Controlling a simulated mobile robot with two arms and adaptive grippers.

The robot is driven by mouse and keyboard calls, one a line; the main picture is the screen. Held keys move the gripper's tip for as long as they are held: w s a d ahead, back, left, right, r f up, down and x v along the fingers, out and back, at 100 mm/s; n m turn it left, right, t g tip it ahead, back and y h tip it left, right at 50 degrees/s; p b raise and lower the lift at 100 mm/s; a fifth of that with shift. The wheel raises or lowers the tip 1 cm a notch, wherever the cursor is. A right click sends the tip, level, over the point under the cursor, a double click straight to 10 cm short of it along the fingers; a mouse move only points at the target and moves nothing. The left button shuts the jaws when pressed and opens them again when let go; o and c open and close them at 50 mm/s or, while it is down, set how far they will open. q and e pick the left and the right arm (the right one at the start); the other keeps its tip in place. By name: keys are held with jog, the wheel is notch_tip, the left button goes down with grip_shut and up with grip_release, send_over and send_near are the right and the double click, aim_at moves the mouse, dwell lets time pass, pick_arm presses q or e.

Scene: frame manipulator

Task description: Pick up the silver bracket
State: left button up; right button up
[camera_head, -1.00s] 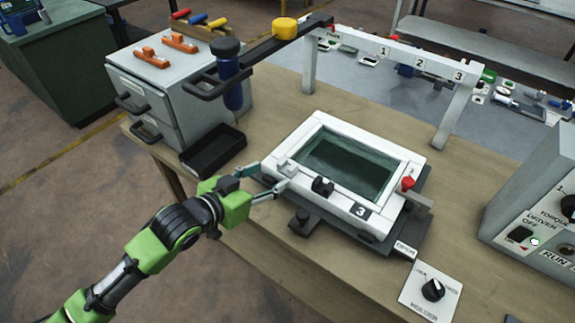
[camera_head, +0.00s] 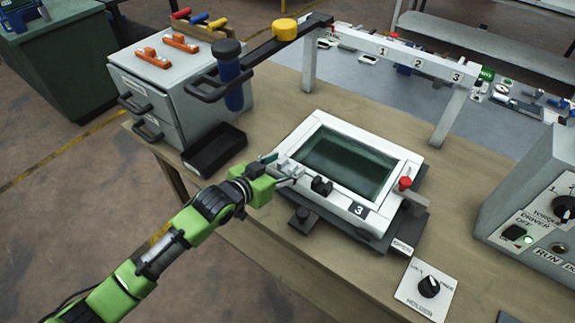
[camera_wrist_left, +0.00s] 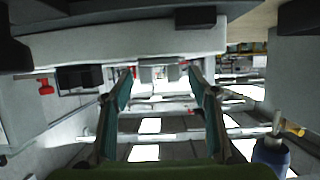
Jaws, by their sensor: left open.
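The silver bracket (camera_head: 289,166) is a small grey block at the left corner of the white frame (camera_head: 385,207), which surrounds a dark green panel. In the wrist view the grey block (camera_wrist_left: 149,74) appears between my fingertips. My left gripper (camera_head: 281,169) is open at that corner, with a finger on either side of the bracket. The fingers partly cover it in the head view, and I cannot tell whether they touch it. In the wrist view the left gripper (camera_wrist_left: 161,72) shows its two teal fingers spread. My right gripper is out of view.
A black clamp (camera_head: 321,186) sits on the frame close to the gripper. A red knob (camera_head: 405,184) is at its right side. A black tray (camera_head: 214,151) and a hanging blue driver (camera_head: 232,78) are to the left. A white numbered rack (camera_head: 400,54) stands behind.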

pick_arm(q)
jog(key=c, duration=1.2)
